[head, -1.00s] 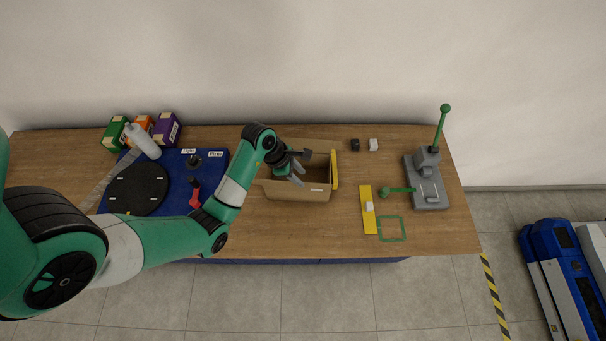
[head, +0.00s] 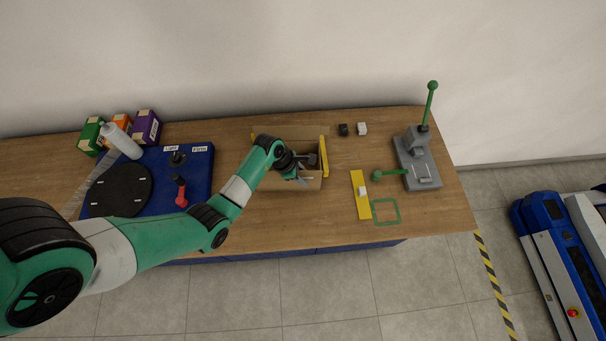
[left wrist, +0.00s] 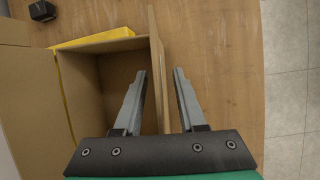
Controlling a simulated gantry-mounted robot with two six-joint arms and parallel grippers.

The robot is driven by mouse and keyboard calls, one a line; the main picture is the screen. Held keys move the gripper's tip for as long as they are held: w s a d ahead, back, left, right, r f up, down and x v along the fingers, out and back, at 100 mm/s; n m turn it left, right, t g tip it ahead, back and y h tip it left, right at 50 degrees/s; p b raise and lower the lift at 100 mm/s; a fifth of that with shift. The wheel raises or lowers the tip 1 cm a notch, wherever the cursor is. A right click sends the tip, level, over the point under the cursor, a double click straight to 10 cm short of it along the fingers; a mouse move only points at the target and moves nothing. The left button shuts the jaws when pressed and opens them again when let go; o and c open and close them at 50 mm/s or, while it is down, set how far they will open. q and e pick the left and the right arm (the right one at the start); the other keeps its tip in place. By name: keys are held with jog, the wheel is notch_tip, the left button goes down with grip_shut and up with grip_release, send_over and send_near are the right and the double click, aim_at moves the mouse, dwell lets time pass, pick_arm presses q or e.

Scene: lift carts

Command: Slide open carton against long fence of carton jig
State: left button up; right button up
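The open brown carton (head: 265,178) stands at the middle of the table, flaps spread. A yellow fence (head: 324,155) runs along its right side; I cannot tell if they touch. The carton (left wrist: 83,85) and yellow fence (left wrist: 95,38) also show in the left wrist view. My left gripper (head: 306,170) is at the carton's near wall. In the left wrist view my left gripper (left wrist: 162,90) is open, one finger over the inside and the other outside, with the wall's edge between them. The arm hides part of the carton. My right gripper is not in view.
A yellow plate (head: 359,207) with a white block and a green square outline (head: 385,212) lie to the right. A grey lever press (head: 417,165) stands beyond. Small black (head: 343,129) and white (head: 361,128) blocks sit behind. A blue base with black turntable (head: 118,190) is left.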

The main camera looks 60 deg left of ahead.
pick_arm(q)
grip_shut()
dwell(1.3)
